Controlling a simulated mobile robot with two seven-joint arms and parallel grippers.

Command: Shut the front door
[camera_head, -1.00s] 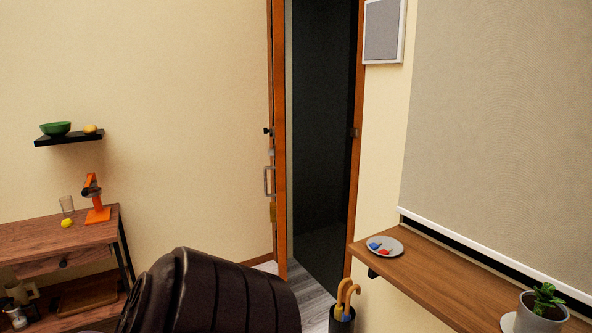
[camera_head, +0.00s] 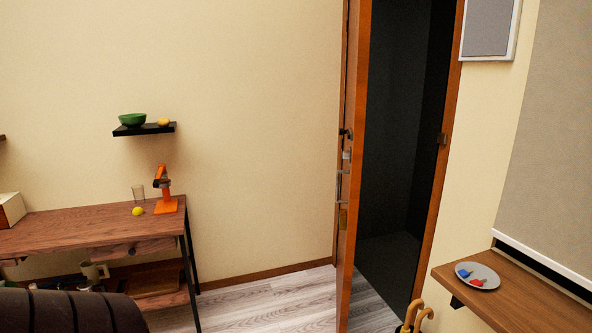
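The front door (camera_head: 354,166) stands open, swung into the room and seen nearly edge-on, with its orange-brown edge towards me. A handle (camera_head: 342,172) and lock fittings show on its left face. The dark doorway (camera_head: 397,140) is open to the right of it. The right door frame (camera_head: 449,150) carries a small dark strike fitting (camera_head: 441,139). Neither of my grippers is in view.
A wooden desk (camera_head: 80,226) with an orange lamp stands at left, under a black shelf (camera_head: 128,131). Grey floor (camera_head: 262,300) before the door is clear. A dark armchair-like shape (camera_head: 75,312) fills the lower left.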

